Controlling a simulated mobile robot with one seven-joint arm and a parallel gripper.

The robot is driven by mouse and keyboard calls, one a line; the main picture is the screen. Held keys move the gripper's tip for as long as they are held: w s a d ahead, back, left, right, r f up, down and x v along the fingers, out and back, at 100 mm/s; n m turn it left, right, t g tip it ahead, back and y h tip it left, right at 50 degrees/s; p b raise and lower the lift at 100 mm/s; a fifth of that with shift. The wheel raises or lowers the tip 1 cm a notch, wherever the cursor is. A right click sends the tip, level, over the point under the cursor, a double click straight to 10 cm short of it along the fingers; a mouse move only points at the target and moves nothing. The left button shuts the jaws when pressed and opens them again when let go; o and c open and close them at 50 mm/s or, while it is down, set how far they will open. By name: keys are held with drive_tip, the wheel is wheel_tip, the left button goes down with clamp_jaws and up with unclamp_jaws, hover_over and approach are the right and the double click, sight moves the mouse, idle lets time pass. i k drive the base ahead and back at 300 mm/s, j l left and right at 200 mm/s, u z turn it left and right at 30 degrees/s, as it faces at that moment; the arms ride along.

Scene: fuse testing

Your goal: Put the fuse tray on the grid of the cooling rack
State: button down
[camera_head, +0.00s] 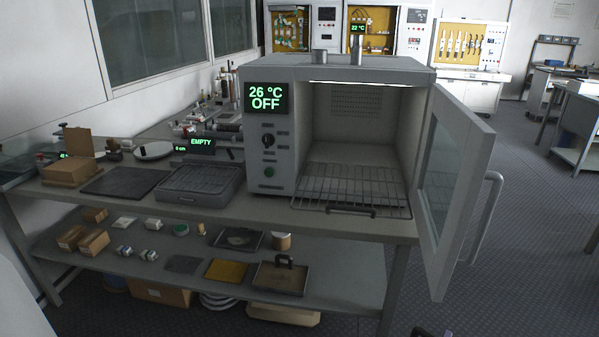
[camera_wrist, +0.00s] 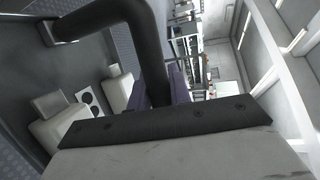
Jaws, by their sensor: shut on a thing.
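In the wrist view, a thick dark curved handle (camera_wrist: 151,45) crosses the upper middle. Purple parts of my gripper (camera_wrist: 160,92) show on both sides of it, and the gripper is shut on it. A grey slab with a dark bolted strip fills the bottom of that view. In the head view, a low dark frame with a grid, which looks like the cooling rack (camera_head: 184,197), lies on the bench left of the oven. Its grid looks bare.
The oven (camera_head: 285,75) reads 26 °C, OFF. Its door (camera_head: 470,150) stands open to the right, and its wire shelf (camera_head: 350,190) is empty. A dark mat (camera_head: 124,182) and a cardboard box (camera_head: 70,172) lie farther left.

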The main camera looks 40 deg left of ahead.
sight(200, 176)
drive_tip(key=k+j, duration=0.1)
drive_tip(key=j, duration=0.3)
drive_tip(key=k+j+z, duration=0.15)
drive_tip(key=j, duration=0.2)
drive_tip(key=k+j, duration=0.15)
drive_tip(key=j, duration=0.25)
drive_tip(key=k+j+z, duration=0.1)
drive_tip(key=j, duration=0.3)
drive_tip(key=k+j, duration=0.15)
drive_tip(key=j, duration=0.2)
drive_tip(key=k+j, duration=0.15)
drive_tip(key=j, duration=0.25)
drive_tip(key=k+j, duration=0.15)
drive_tip(key=j, duration=0.2)
drive_tip(key=k+j, duration=0.15)
drive_tip(key=j, duration=0.2)
